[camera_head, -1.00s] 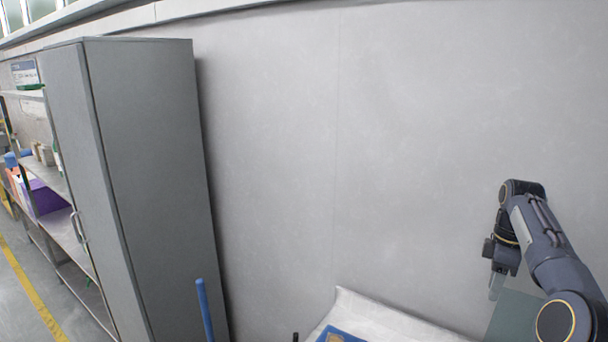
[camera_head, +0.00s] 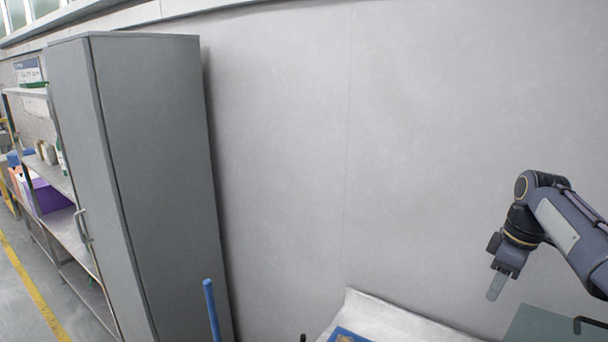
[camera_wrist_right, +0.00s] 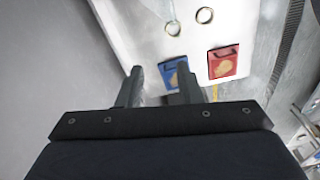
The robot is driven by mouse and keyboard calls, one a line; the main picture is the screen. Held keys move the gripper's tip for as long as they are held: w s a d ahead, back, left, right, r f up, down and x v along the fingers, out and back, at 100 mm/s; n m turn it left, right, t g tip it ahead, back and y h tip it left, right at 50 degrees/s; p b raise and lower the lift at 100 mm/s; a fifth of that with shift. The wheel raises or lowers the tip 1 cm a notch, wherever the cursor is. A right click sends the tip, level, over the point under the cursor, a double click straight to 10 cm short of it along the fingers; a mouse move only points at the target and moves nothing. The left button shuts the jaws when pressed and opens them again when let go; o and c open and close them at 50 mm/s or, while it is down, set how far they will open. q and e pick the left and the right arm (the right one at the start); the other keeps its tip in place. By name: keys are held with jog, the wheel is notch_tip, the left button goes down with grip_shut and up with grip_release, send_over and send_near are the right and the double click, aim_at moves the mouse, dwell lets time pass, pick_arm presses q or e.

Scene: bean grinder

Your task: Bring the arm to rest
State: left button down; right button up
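My right gripper (camera_head: 496,286) hangs from my right arm at the right side of the head view, pointing down in front of the grey wall. In the right wrist view its two fingers (camera_wrist_right: 158,82) stand apart with nothing between them. Below and beyond the fingers is a pale surface with a blue bag (camera_wrist_right: 172,73) and a red bag (camera_wrist_right: 222,62), clear of the fingers except that one fingertip overlaps the blue bag in view. My left gripper is not in the head view.
A tall grey cabinet (camera_head: 150,180) stands at the left, beside a shelf with a purple bin (camera_head: 48,196). A white surface (camera_head: 385,318) and a greenish translucent panel (camera_head: 550,327) lie at the bottom. The wall area between is clear.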

jog(key=s+a+f+m+t+y+b, duration=0.1)
jog(key=s+a+m, duration=0.2)
jog(key=s+a, duration=0.35)
jog(key=s+a+f+m+t+b, duration=0.15)
jog(key=s+a, duration=0.25)
jog(key=s, duration=0.5)
jog(key=s+a+f+m+t+y+b, duration=0.1)
jog(key=s+a+f+m+t, duration=0.1)
jog(key=s+a+f+m, duration=0.4)
jog(key=s+a+f, duration=0.2)
jog(key=s+f, duration=0.2)
jog(key=s, duration=0.1)
jog(key=shift+s+a+f+y, duration=0.2)
jog(key=shift+s+f+y, duration=0.1)
jog(key=shift+s+f, duration=0.1)
jog(key=w+d+r+m+g+h+b, duration=0.15)
jog(key=d+m+g, duration=0.25)
jog(key=d+m, duration=0.9)
jog(key=w+d+r+m+g+h+b, duration=0.1)
jog(key=d+r+m+g+b, duration=0.15)
jog(key=d+m, duration=1)
notch_tip(320, 180, down, 8)
jog(key=s+d+n, duration=0.1)
jog(key=d+n, duration=0.1)
jog(key=shift+g+p, duration=0.3)
jog(key=shift+p, duration=0.1)
